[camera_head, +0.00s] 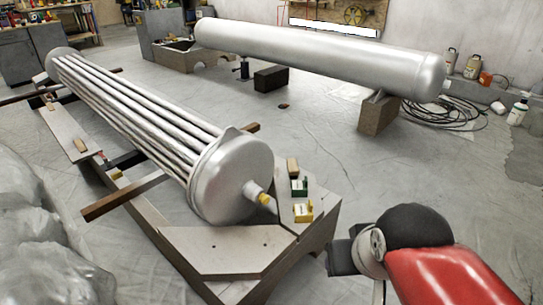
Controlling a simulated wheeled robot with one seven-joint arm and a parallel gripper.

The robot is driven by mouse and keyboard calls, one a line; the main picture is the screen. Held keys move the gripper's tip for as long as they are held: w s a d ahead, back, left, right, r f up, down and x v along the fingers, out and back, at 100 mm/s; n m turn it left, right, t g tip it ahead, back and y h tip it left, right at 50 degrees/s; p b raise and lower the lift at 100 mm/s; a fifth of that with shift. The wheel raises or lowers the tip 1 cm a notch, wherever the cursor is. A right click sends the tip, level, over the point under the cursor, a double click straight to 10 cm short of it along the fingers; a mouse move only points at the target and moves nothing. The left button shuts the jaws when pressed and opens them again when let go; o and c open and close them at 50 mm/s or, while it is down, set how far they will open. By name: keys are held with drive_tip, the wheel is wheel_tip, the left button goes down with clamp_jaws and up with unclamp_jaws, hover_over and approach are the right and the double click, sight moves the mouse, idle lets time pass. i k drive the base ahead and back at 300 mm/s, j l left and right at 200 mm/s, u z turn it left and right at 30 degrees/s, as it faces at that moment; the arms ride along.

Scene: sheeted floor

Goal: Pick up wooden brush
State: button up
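A small light-brown wooden piece (292,167) lies on the right end of the low wooden bench (215,248). It may be the wooden brush, but it is too small here for me to make out bristles. My gripper (341,258) is at the lower middle right, off the bench's right edge and apart from the wooden piece. It shows as a dark block at the end of my red arm. Its fingers cannot be made out, so I cannot tell whether it is open.
A green box (299,187) and a yellow box (303,212) sit in front of the wooden piece. A large metal tube bundle (232,178) lies along the bench to the left. A long metal cylinder (320,55) rests behind. The floor between them is mostly clear.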

sight(294, 171)
drive_tip(key=i+l+u, duration=0.35)
drive_tip(key=i, duration=0.25)
drive_tip(key=i+l+u, duration=0.4)
drive_tip(key=i+l, duration=0.15)
